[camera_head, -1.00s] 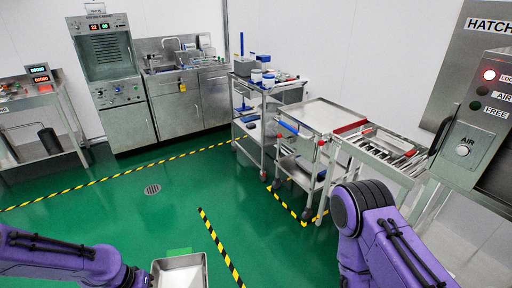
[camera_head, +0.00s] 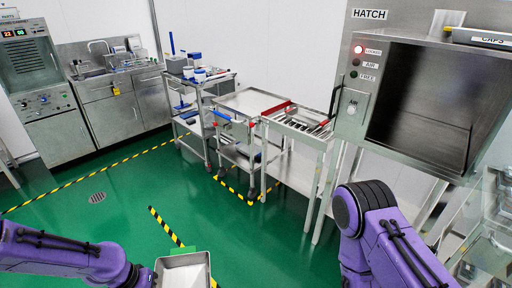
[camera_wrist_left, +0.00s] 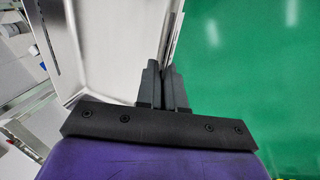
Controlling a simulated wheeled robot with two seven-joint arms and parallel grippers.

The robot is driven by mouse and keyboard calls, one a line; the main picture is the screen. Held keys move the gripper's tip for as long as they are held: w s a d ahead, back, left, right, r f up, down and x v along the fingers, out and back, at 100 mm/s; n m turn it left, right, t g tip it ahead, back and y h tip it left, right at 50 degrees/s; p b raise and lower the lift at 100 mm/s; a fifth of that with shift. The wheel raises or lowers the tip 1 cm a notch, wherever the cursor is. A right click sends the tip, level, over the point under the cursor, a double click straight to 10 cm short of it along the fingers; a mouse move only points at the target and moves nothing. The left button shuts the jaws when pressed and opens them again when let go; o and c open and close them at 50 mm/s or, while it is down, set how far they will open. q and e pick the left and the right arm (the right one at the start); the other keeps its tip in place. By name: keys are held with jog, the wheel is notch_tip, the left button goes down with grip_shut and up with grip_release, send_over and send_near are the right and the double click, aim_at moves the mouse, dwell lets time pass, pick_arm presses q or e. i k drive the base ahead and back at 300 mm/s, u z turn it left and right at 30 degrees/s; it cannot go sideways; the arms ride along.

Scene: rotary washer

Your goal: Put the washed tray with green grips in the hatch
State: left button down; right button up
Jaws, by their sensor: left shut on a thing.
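The metal tray (camera_head: 184,272) is a shallow pale pan at the bottom of the head view, partly cut off. My left gripper (camera_wrist_left: 164,88) is shut on its rim in the left wrist view, where the tray (camera_wrist_left: 110,45) fills the upper middle. The hatch (camera_head: 440,105) is a steel box at the right with a dark, open-looking front. Its red lamp (camera_head: 358,49) is lit beside a label. My right gripper is out of view.
A cart (camera_head: 250,103) and a blue-topped trolley stand farther left. A clear-sided stand (camera_head: 485,235) is at the lower right. Green floor with striped tape is open ahead.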

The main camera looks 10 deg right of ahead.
aim_at(415, 135)
jog(key=z, duration=2.45)
jog(key=i, duration=0.8)
